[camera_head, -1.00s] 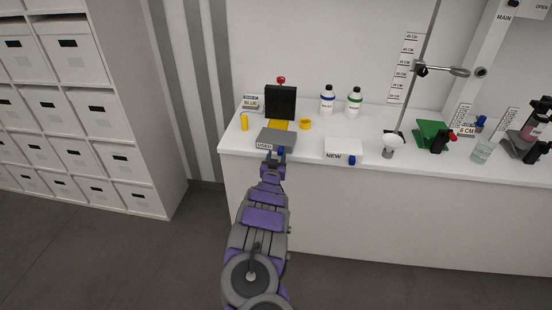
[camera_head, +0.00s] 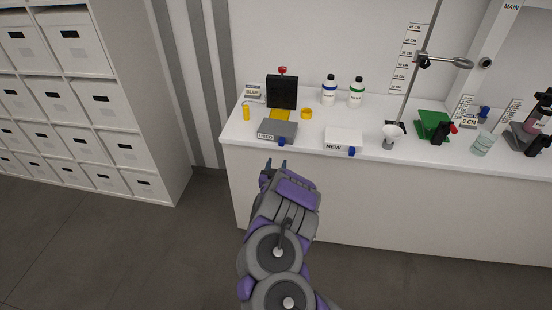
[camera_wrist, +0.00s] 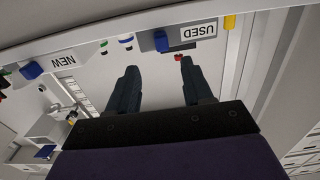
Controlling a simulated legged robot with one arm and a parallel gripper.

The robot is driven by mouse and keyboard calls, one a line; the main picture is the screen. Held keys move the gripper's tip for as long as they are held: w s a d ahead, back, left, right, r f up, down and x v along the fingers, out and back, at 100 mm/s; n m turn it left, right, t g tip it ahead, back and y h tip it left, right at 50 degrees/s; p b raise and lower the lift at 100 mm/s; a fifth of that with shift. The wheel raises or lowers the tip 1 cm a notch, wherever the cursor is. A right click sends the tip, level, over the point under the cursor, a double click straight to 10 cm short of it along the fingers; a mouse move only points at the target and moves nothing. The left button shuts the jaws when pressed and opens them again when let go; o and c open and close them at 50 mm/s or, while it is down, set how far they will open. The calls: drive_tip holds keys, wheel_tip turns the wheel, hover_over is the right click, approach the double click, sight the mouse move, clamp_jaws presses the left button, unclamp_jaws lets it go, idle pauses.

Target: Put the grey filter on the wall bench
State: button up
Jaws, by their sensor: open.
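A flat grey slab (camera_head: 278,131), the one grey filter-like piece I see, lies on the white wall bench (camera_head: 310,139) near its front edge. It bears a USED label and a blue tab at its front right. In the wrist view the USED label (camera_wrist: 196,33) and blue tab (camera_wrist: 161,41) show upside down, beyond my fingertips. My gripper (camera_head: 276,163) is open and empty, in front of the bench and apart from the slab. Its two fingers also show spread in the wrist view (camera_wrist: 158,67).
A white slab labelled NEW (camera_head: 342,138) lies to the right. Behind the grey slab stand a black panel (camera_head: 282,92), a yellow ring (camera_head: 307,113) and two bottles (camera_head: 329,90). Shelves of boxes (camera_head: 95,98) stand left.

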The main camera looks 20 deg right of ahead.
drive_tip(key=w+a+r+n+g+y, duration=0.15)
drive_tip(key=a+r+y, duration=0.25)
drive_tip(key=a, duration=0.5)
drive_tip(key=w+a+r+t+y, duration=0.15)
drive_tip(key=a+r+y, duration=0.25)
drive_tip(key=a, duration=0.5)
drive_tip(key=s+a+r+n+g+y, duration=0.6)
drive_tip(key=s+a+r, duration=0.4)
drive_tip(key=a, duration=0.4)
drive_tip(key=s+r+n+g, duration=0.1)
drive_tip(key=s+r+g, duration=0.3)
drive_tip(key=s, duration=1)
drive_tip(key=s+d+r+g+h, duration=0.1)
drive_tip(key=s+d, duration=0.3)
drive_tip(key=s, duration=0.6)
drive_tip(key=s+d+m+g+h, duration=0.1)
drive_tip(key=s+d+g, duration=0.2)
drive_tip(key=s, duration=0.8)
drive_tip(key=s+d+r+g+h, duration=0.1)
drive_tip(key=s+d+g+h, duration=0.1)
drive_tip(key=s+d, duration=0.4)
drive_tip(key=s, duration=0.4)
drive_tip(key=shift+s+r+m+g, duration=0.15)
drive_tip(key=shift+r+m+g, duration=0.2)
drive_tip(key=shift+g, duration=0.05)
